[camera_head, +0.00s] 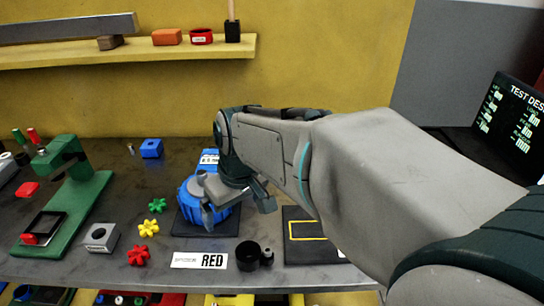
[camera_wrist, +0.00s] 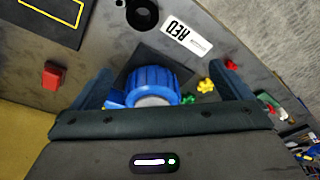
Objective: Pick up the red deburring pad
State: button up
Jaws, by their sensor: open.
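A red block (camera_wrist: 53,75), which may be the deburring pad, lies on the dark table in the wrist view, left of my gripper. It is apart from the fingers, and my arm seems to hide it in the head view. Another red piece (camera_head: 27,189) lies at the far left in the head view; I cannot tell for certain which is the pad. My gripper (camera_head: 238,206) is open above the ribbed blue drum (camera_head: 188,210). In the wrist view the drum (camera_wrist: 152,82) shows between the spread fingers (camera_wrist: 165,86), and nothing is visibly gripped.
A green press (camera_head: 75,195) stands at the left. Green, yellow and red star knobs (camera_head: 148,228) lie left of the drum. A RED label (camera_head: 200,260), black cup (camera_head: 248,255) and yellow-outlined mat (camera_head: 305,248) are in front. A shelf (camera_head: 130,50) holds several blocks behind.

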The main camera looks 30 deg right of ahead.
jog(key=w+d+f+n+g, duration=0.1)
jog(key=w+d+n, duration=0.2)
jog(key=w+d, duration=0.75)
jog(key=w+d+f+n+g, duration=0.15)
jog(key=w+d+n, duration=0.25)
jog(key=w+d, duration=0.65)
jog(key=d+f+n, duration=0.3)
jog(key=d+f, duration=0.2)
jog(key=d, duration=0.6)
jog(key=shift+h, duration=0.3)
notch_tip(320, 180, down, 8)
jog(key=shift+p, duration=0.95)
jog(key=shift+w+f+p, duration=0.25)
jog(key=shift+f+p, duration=0.25)
jog(key=shift+f, duration=0.85)
jog(key=shift+w+f+p, duration=0.2)
jog(key=shift+f+p, duration=0.3)
jog(key=shift+f, duration=0.85)
jog(key=c, duration=0.9)
